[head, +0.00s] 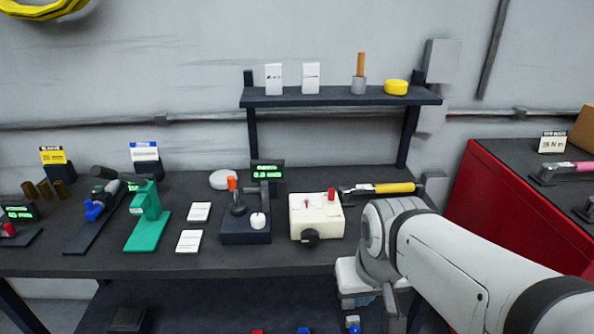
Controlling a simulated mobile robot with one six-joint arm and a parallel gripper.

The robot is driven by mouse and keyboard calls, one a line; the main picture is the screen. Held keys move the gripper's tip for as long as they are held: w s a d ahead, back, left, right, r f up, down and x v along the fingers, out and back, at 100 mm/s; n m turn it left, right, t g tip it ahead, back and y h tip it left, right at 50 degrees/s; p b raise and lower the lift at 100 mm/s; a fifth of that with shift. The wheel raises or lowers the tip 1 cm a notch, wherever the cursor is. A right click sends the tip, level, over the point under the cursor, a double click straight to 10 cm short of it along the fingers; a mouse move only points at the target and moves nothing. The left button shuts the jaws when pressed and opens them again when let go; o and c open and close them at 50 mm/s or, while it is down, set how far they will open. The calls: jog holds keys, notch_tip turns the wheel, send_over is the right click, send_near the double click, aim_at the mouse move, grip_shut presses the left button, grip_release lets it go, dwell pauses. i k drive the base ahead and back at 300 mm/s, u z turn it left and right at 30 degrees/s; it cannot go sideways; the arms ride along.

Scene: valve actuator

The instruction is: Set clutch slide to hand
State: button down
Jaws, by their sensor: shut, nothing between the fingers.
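A cream control box (301,222) stands on the dark workbench, left of my arm. A red knob (331,194) rises at its back right, a small red lever or marker (306,203) shows on its top, and a dark round knob (310,238) is on its front. I cannot tell for certain which part is the clutch slide, and its markings are too small to read. My gripper (354,301) hangs below my wrist at the bench's front edge, right of and nearer than the box. It is shut, empty and apart from the box; its fingertips are hard to make out.
A dark unit with a white knob (258,220) and a green-lit display (267,172) stands left of the box. A yellow-handled tool (393,188) lies behind my wrist. A green press (147,218) stands farther left. A shelf (340,98) hangs above; a red cabinet (500,205) is at right.

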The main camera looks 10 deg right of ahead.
aim_at(332, 191)
jog(key=z, duration=0.15)
jog(key=i, duration=0.9)
jog(key=u, duration=0.05)
